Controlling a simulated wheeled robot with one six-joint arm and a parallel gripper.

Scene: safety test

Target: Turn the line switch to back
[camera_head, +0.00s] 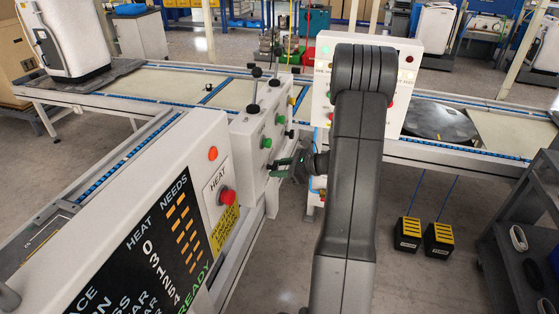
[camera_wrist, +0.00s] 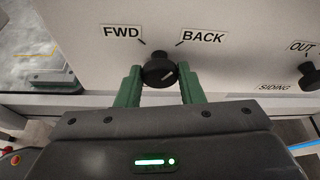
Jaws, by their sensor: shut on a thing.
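The line switch (camera_wrist: 159,73) is a round black knob on a pale panel in the wrist view. A FWD label (camera_wrist: 122,32) is at its upper left and a BACK label (camera_wrist: 202,38) at its upper right, each with a short black tick. My gripper (camera_head: 279,168) reaches the side of the white control box in the head view. Its green fingers stand on either side of the knob and are shut on it. In the head view I cannot make out the knob.
Another black knob (camera_wrist: 310,75), marked OUT and SIDING, is at the right of the wrist view. A white cabinet with a red HEAT button (camera_head: 227,196) stands nearby at front left. A conveyor (camera_head: 165,85) runs behind. Yellow pedals (camera_head: 408,232) and a grey shelf cart (camera_head: 520,240) are at right.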

